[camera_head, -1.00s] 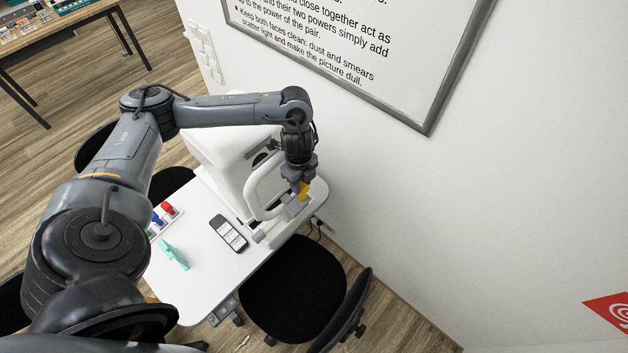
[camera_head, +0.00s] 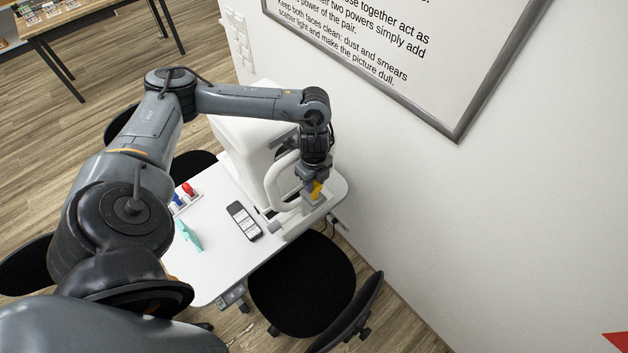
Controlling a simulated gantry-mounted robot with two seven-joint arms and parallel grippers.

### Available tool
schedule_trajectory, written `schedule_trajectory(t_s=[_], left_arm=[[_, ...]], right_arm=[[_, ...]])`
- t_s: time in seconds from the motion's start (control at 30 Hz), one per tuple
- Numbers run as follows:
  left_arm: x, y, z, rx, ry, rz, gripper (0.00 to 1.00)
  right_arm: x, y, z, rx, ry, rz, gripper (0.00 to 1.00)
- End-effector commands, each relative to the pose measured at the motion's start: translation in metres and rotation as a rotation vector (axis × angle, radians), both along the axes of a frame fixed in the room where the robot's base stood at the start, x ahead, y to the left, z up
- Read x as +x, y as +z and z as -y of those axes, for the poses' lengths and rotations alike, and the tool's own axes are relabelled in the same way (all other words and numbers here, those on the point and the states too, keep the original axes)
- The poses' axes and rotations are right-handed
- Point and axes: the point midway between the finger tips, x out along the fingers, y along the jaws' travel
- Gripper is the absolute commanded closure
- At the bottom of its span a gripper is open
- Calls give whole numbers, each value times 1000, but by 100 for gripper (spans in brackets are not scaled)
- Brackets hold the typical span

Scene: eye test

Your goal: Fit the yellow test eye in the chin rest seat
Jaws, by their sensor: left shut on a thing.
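My left gripper (camera_head: 315,183) is shut on the yellow test eye (camera_head: 316,190) and points down at the chin rest of the white eye instrument (camera_head: 240,140). The yellow test eye is partly hidden by the fingers. It is at or just above the grey chin rest seat (camera_head: 309,199); I cannot tell whether it touches or sits in it. The white headrest frame (camera_head: 272,188) stands just left of the gripper. My right gripper is not in view.
On the white table (camera_head: 212,262) lie a phone (camera_head: 244,221), a teal object (camera_head: 189,235) and a rack with a red (camera_head: 188,189) and a blue piece. A black chair (camera_head: 303,285) stands in front. The wall (camera_head: 480,220) is close on the right.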

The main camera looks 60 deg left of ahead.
Motion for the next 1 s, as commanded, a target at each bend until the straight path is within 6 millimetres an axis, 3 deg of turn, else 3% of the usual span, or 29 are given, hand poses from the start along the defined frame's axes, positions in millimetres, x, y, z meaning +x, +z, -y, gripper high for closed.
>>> schedule_trajectory(t_s=[1.0], left_arm=[[0,0,-2,0,1,1,82]], right_arm=[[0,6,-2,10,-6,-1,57]])
